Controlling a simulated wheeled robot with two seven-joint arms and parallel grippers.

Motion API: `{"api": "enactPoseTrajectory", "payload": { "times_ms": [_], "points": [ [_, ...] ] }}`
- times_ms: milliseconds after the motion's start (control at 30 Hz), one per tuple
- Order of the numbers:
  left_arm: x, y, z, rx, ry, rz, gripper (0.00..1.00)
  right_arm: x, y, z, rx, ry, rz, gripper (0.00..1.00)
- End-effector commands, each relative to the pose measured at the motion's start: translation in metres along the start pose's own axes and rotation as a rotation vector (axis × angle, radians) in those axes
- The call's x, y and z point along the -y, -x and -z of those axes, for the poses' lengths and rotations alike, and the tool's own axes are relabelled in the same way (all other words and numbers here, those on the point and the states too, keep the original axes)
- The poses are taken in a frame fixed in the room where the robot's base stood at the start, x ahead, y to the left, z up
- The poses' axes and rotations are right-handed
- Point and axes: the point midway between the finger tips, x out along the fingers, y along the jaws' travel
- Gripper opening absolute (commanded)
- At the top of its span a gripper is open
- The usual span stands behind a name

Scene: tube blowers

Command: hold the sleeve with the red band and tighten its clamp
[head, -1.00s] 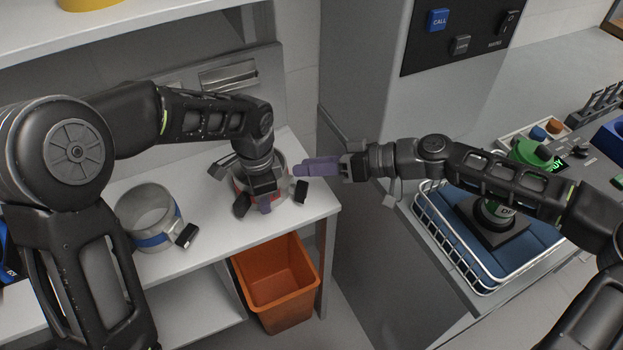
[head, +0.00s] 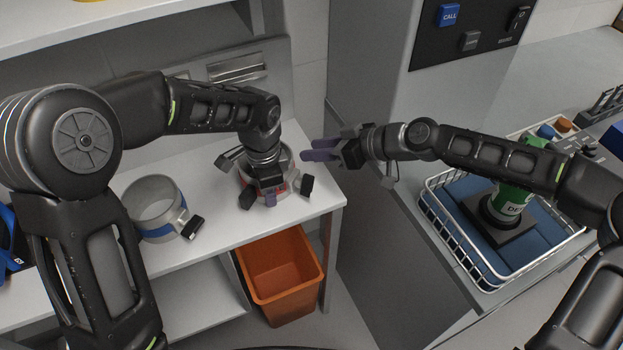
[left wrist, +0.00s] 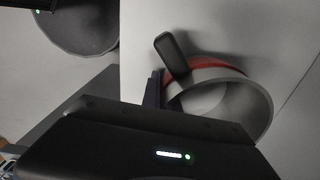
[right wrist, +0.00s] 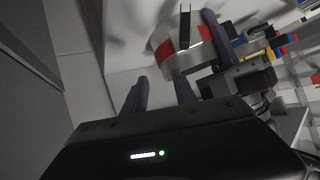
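The sleeve with the red band (head: 285,160) stands on the white shelf near its right end, and is a short grey ring. It also shows in the left wrist view (left wrist: 252,100) and the right wrist view (right wrist: 172,50). Its clamp has a black lever (head: 307,186) that sticks out from the band, also seen in the left wrist view (left wrist: 172,55). My left gripper (head: 270,198) comes down over the sleeve and appears shut on its wall; one purple finger shows outside, the other is mostly hidden. My right gripper (head: 318,149) is open and empty, just right of the sleeve.
A sleeve with a blue band (head: 152,207) and a black lever stands left on the shelf (head: 225,215). An orange bin (head: 281,275) is below. A tall grey cabinet (head: 375,110) rises behind my right gripper. A wire basket (head: 455,240) is at right.

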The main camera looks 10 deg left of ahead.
Motion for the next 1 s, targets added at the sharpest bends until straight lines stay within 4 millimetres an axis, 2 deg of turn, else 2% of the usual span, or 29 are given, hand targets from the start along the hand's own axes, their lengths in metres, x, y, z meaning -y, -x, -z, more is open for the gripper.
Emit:
{"api": "enactPoseTrajectory", "payload": {
  "times_ms": [33, 133, 200, 267, 333, 400, 467, 533, 567, 667, 800, 900, 1000],
  "points": [
    [0.0, 0.0, 0.0, 0.0, 0.0, 0.0, 0.0, -0.012, -0.01, 0.0, 0.02, 0.1, -0.059, 0.34],
    [0.0, 0.0, 0.0, -0.001, 0.0, 0.0, 0.0, -0.042, -0.024, 0.008, 0.041, 0.356, -0.194, 0.34],
    [0.0, 0.0, 0.0, -0.001, 0.0, 0.0, 0.0, -0.058, -0.03, 0.026, 0.036, 0.569, -0.278, 0.34],
    [0.0, 0.0, 0.0, -0.001, 0.0, 0.0, 0.0, -0.065, -0.033, 0.047, 0.019, 0.766, -0.333, 0.34],
    [0.0, 0.0, 0.0, -0.001, 0.0, 0.0, 0.0, -0.063, -0.035, 0.074, -0.012, 1.005, -0.374, 0.34],
    [0.0, 0.0, 0.0, -0.001, 0.0, 0.0, 0.0, -0.053, -0.035, 0.099, -0.048, 1.256, -0.39, 0.34],
    [0.0, 0.0, 0.0, -0.001, 0.0, 0.0, 0.0, -0.041, -0.033, 0.113, -0.077, 1.478, -0.381, 0.34],
    [0.0, 0.0, 0.0, -0.001, 0.0, 0.0, 0.0, -0.024, -0.029, 0.119, -0.106, 1.749, -0.342, 0.34],
    [0.0, 0.0, 0.0, -0.001, 0.0, 0.0, 0.0, -0.017, -0.025, 0.117, -0.114, 1.867, -0.316, 0.34],
    [0.0, 0.0, 0.0, 0.0, 0.0, 0.0, 0.0, 0.001, -0.009, 0.094, -0.144, 2.244, -0.183, 0.34],
    [0.0, 0.0, 0.0, 0.0, 0.0, 0.0, 0.0, 0.012, 0.028, 0.042, -0.196, 2.642, 0.061, 0.34],
    [0.0, 0.0, 0.0, 0.0, 0.0, 0.0, 0.0, 0.015, 0.056, 0.007, -0.25, 2.812, 0.225, 0.34],
    [0.0, 0.0, 0.0, 0.0, 0.0, 0.0, 0.0, 0.017, 0.078, -0.018, -0.298, 2.905, 0.342, 0.34]
  ]
}}
